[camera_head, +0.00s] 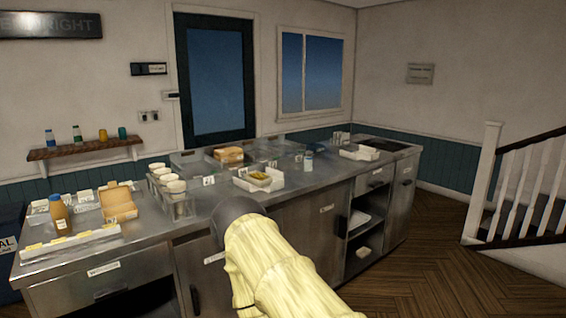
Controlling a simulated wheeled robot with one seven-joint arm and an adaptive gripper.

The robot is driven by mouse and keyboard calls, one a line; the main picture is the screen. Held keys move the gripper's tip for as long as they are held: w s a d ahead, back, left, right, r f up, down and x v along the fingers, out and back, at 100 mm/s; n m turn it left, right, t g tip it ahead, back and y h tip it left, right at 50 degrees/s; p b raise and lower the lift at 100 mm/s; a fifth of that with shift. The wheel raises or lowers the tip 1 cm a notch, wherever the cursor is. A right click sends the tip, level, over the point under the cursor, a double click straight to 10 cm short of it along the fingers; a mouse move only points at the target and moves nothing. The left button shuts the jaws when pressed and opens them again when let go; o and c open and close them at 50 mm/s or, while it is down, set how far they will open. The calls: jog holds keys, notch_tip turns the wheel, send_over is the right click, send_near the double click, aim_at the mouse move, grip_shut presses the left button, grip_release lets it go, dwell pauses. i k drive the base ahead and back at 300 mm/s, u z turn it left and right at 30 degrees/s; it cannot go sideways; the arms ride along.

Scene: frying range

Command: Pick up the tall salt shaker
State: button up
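No thing in view can be surely told as the tall salt shaker. A small upright white and blue container (308,161) stands on the steel counter (300,197), right of the middle. A few small pale upright items (341,138) stand at the counter's back edge, too small to make out. My arm, in a pale yellow cover, reaches in from the bottom and ends in a dark grey part in front of the counter's near edge. My gripper's fingers do not show, so its state and any contents are hidden.
An orange-brown bottle (60,214) and an open carton (118,203) stand at the counter's left. Stacked cups (173,190) and a white tray with yellow food (279,182) stand nearer the middle. Wooden floor (450,250) lies open at right, before a stair railing (481,185).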

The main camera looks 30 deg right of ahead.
aim_at(308, 164)
jog(key=u, duration=0.15)
jog(key=i, duration=1.35)
jog(key=z, duration=0.85)
jog(key=i, duration=0.85)
jog(key=z, duration=0.95)
